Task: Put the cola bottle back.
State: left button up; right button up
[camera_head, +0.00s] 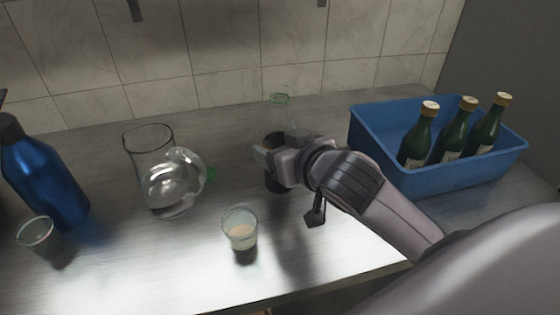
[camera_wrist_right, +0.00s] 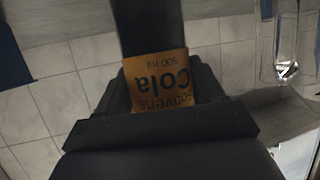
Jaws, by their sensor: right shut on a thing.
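The cola bottle (camera_wrist_right: 158,82) is dark with an orange label reading "Cola 500 ml", upside down in the right wrist view. My right gripper (camera_head: 268,167) is shut on it above the middle of the counter. In the head view the gripper hides most of the bottle, and I cannot tell whether its base touches the counter. A blue crate (camera_head: 440,182) stands to the right of my gripper. It holds three green bottles (camera_head: 418,137) with gold caps, on its right side; its left part looks emptier. My left gripper is not in view.
A clear glass piece with a green rim (camera_head: 280,99) shows just behind my right gripper. A glass jug (camera_head: 150,150), a blue bottle (camera_head: 45,175), a cup of pale liquid (camera_head: 240,229) and another cup (camera_head: 36,234) stand left and in front. A tiled wall closes the back.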

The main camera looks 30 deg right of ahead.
jog(key=shift+f, duration=1.4)
jog(key=shift+f, duration=0.1)
jog(key=o, duration=1.3)
jog(key=shift+o, duration=0.2)
